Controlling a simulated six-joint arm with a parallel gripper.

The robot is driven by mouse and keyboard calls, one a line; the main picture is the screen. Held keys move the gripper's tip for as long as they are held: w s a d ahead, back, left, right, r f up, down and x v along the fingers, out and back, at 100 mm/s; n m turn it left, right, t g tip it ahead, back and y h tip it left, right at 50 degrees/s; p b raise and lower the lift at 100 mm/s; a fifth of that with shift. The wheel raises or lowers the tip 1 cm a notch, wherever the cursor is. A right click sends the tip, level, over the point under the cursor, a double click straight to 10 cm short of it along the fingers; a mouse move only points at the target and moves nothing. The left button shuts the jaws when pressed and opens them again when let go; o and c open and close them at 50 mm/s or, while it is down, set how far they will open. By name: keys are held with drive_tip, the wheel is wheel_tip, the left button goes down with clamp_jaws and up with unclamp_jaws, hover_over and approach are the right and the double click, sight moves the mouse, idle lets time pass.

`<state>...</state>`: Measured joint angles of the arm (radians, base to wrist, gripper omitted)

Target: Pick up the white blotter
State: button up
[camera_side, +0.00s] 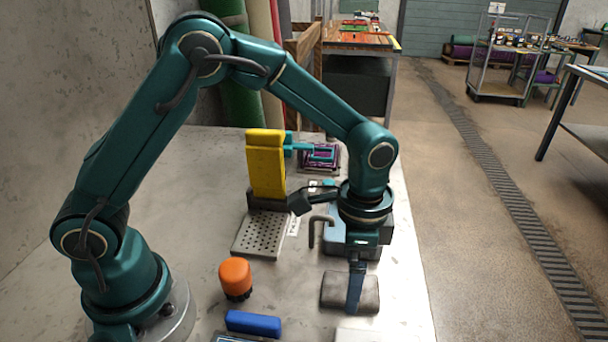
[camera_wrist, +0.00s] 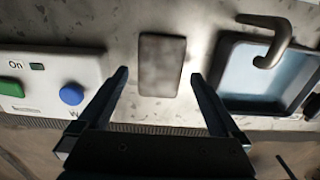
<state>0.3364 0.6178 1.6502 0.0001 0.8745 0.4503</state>
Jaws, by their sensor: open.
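A flat grey-brown rectangular pad (camera_side: 332,292), likely the blotter though it looks grey rather than white, lies on the bench top near its right edge. My gripper (camera_side: 356,300) points down over it, and a finger covers part of the pad in the side view. In the wrist view the pad (camera_wrist: 162,50) appears between and beyond the open fingers (camera_wrist: 160,76), with bare bench showing on both sides. The gripper is empty. I cannot tell how high the fingertips are above the pad.
A blue tray (camera_wrist: 228,75) with a dark hooked spout (camera_wrist: 275,40) lies to the pad's right in the wrist view; a white button box (camera_wrist: 60,60) is to its left. An orange-capped object (camera_side: 235,277), a blue block (camera_side: 253,323) and a perforated yellow-backed stand (camera_side: 266,165) are also on the bench.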

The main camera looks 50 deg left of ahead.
drive_tip(key=shift+f, duration=1.05)
drive_tip(key=c, duration=1.3)
drive_tip(key=shift+o, duration=0.2)
drive_tip(key=shift+r, duration=0.1)
drive_tip(key=shift+r, duration=0.6)
wheel_tip(320, 180, up, 3)
drive_tip(key=shift+f, duration=0.15)
drive_tip(key=a+r, duration=0.7)
drive_tip(key=a, duration=0.4)
drive_tip(key=shift+s+a, duration=0.35)
drive_tip(key=shift+s, duration=0.1)
